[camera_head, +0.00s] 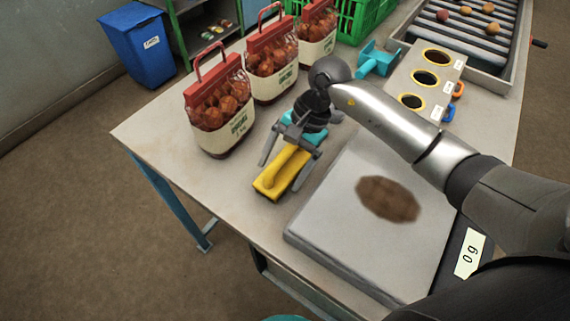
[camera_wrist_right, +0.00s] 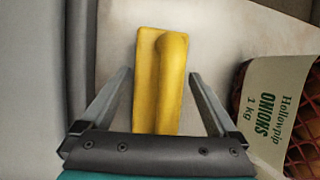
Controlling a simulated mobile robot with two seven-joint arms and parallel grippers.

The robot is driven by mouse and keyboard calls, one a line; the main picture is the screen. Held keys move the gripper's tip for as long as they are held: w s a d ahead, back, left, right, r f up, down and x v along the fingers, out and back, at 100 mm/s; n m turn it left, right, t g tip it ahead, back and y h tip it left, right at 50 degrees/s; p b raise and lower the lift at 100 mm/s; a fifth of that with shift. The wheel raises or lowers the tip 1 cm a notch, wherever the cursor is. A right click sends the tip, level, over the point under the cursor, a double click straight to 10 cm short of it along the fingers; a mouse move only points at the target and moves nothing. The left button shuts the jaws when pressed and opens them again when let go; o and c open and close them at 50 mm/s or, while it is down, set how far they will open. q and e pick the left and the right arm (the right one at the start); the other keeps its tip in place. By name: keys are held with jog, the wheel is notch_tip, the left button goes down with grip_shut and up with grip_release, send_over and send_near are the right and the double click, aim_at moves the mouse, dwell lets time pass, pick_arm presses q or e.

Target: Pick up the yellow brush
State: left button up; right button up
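The yellow brush (camera_head: 283,171) lies on the table beside the scale, with its long raised handle on top. In the right wrist view the brush (camera_wrist_right: 161,80) sits between the two fingers, with a gap on each side. My right gripper (camera_head: 285,174) is over the brush, its fingers open to either side of it. The fingers also show apart in the right wrist view (camera_wrist_right: 160,88). The brush's near end is hidden behind the gripper body in the wrist view. My left gripper is not in view.
A scale (camera_head: 340,235) with a brown stain and a display reading 0 g stands right of the brush. Several bags of onions (camera_head: 224,130) stand behind and left. A teal tool (camera_head: 377,60) and a board with round holes (camera_head: 425,78) are farther back.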

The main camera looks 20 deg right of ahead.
jog(key=c, duration=1.2)
jog(key=shift+r, duration=0.1)
notch_tip(320, 180, up, 20)
jog(key=shift+p, duration=0.4)
